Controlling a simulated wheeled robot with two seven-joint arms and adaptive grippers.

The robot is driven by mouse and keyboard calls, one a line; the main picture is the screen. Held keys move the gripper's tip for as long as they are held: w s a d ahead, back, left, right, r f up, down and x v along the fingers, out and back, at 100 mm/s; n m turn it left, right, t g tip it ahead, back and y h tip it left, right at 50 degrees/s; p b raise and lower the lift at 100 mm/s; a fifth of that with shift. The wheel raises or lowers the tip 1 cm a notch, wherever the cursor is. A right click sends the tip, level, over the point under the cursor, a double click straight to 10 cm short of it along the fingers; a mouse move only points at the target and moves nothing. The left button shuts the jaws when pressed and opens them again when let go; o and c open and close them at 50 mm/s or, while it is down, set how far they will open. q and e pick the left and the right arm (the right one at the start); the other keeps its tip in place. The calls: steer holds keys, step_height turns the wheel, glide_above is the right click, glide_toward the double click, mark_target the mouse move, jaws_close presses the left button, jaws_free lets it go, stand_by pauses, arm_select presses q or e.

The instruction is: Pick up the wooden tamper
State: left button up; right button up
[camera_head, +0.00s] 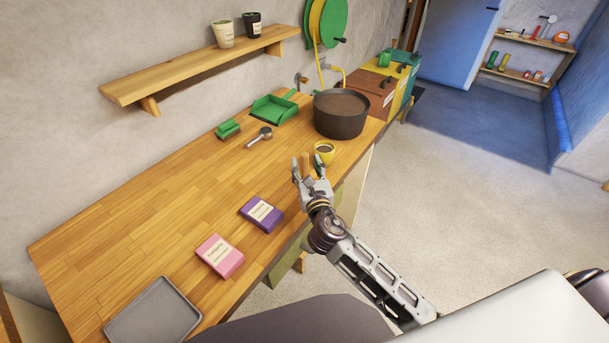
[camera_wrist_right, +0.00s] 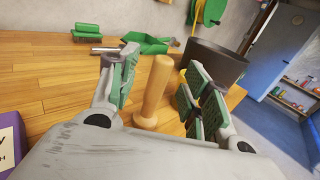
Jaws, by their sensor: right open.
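The wooden tamper (camera_wrist_right: 153,92) stands upright on the wooden bench in the right wrist view, a pale turned handle with a wider base. My right gripper (camera_wrist_right: 163,78) is open, with its green-padded fingers on either side of the tamper. A gap shows on each side of the handle, so the fingers look apart from it. In the head view my right gripper (camera_head: 307,172) is over the bench's front edge, and the tamper (camera_head: 306,165) is mostly hidden between its fingers. My left gripper is not in view.
A yellow cup (camera_head: 324,150) is close beside the right gripper, with a dark round pot (camera_head: 341,115) behind. Purple (camera_head: 261,214) and pink (camera_head: 219,256) packets lie left; the bench's left middle is clear.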

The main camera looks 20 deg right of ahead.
mark_target(305, 160)
steer(key=shift+w+d, duration=0.15)
steer(key=shift+w, duration=0.6)
steer(key=shift+w+d+f, duration=0.1)
steer(key=shift+w+d, duration=0.05)
steer(key=shift+w, duration=1.45)
steer(key=c, duration=0.7)
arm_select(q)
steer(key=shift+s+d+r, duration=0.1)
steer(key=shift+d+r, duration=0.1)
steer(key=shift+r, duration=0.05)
arm_select(e)
jaws_close()
